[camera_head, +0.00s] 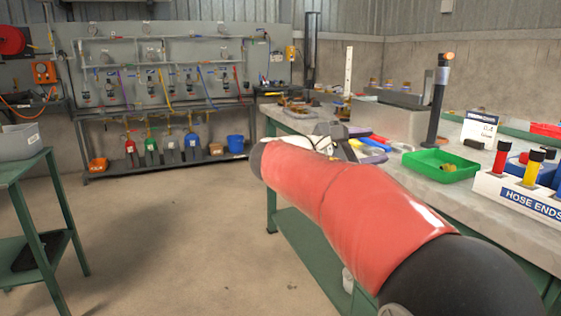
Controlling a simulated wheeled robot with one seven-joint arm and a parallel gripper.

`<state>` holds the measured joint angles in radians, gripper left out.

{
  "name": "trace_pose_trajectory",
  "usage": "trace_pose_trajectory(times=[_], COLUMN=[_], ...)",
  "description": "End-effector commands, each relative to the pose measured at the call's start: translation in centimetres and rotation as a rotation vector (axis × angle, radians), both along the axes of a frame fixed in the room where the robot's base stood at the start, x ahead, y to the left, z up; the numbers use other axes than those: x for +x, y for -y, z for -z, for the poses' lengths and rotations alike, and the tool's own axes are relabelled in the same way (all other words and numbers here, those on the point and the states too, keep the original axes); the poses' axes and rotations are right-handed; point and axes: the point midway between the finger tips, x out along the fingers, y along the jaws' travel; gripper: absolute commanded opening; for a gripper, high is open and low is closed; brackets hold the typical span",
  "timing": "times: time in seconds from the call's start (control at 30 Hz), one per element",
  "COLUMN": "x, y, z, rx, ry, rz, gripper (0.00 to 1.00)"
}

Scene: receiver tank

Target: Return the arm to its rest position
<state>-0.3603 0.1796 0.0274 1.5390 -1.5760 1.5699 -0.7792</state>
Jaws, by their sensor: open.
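My arm runs from the lower right across the picture as a large red link and bends at a dark joint near the middle. Beyond the bend, a pale part of it runs back to the right, over the near side of the workbench (465,205). My gripper (346,149) shows small and partly hidden behind the arm, at the bench's left part. It is open, and I see nothing held in it. Its fingertips are hard to make out.
A green tray (440,165), a hose ends rack (520,193) and a dark upright post (437,105) stand on the bench at right. Small loose items lie near my gripper. A green side table (35,180) stands at left. The floor between is clear.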

Motion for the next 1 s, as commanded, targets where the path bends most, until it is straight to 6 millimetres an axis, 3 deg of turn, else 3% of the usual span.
trace_pose_trajectory(times=[0.37, 0.57, 0.67, 0.8, 1.0], x=[-3.8, -7.8, -10.6, -16.1, -24.2], y=[3.2, 5.0, 5.6, 5.4, 1.7], z=[3.5, 7.1, 9.6, 14.3, 21.6], rx=[0.244, 0.484, 0.645, 0.956, 1.496], ry=[0.024, 0.073, 0.117, 0.233, 0.519], rz=[0.009, 0.036, 0.067, 0.151, 0.383], gripper=[0.52, 0.52, 0.52, 0.52, 0.52])
